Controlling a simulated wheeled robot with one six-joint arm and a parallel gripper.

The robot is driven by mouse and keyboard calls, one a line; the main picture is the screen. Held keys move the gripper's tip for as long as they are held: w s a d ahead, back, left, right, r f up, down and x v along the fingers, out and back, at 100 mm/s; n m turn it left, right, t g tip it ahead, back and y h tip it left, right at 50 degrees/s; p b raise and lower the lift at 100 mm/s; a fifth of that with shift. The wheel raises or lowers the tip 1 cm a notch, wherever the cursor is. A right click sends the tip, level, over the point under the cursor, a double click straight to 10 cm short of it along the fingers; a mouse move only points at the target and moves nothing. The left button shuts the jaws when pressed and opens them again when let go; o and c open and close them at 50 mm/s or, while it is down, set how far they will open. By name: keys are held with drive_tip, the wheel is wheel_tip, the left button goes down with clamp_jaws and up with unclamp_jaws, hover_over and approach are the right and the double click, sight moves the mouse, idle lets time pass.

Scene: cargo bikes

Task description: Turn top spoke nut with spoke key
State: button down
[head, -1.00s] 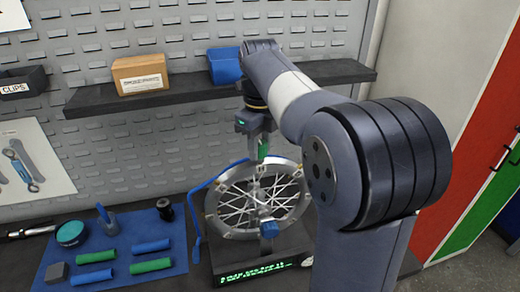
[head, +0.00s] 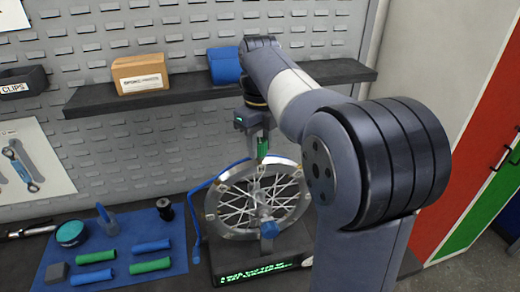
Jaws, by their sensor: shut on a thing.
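My gripper (head: 262,147) points down above the wheel and is shut on a green-handled tool, the spoke key (head: 262,147). The key's lower end is close to the top of the rim; I cannot tell whether it touches a nut. The spoked wheel (head: 215,200) stands upright and slightly turned in a dark stand with a blue knob (head: 269,229) in front. The top spoke nut is too small to make out beneath the key.
A blue mat (head: 180,262) at the left holds blue and green grips, a round teal tin (head: 70,233) and other small items. A dark shelf (head: 190,95) with a cardboard box (head: 140,74) and a blue bundle (head: 224,66) runs behind my arm.

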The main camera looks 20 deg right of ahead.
drive_tip(key=shift+r, duration=0.45)
drive_tip(key=n, duration=1)
drive_tip(key=shift+n, duration=0.4)
drive_tip(key=n, duration=0.6)
drive_tip(key=shift+n, duration=3)
drive_tip(key=shift+f+b, duration=0.45)
drive_tip(key=shift+f, duration=0.4)
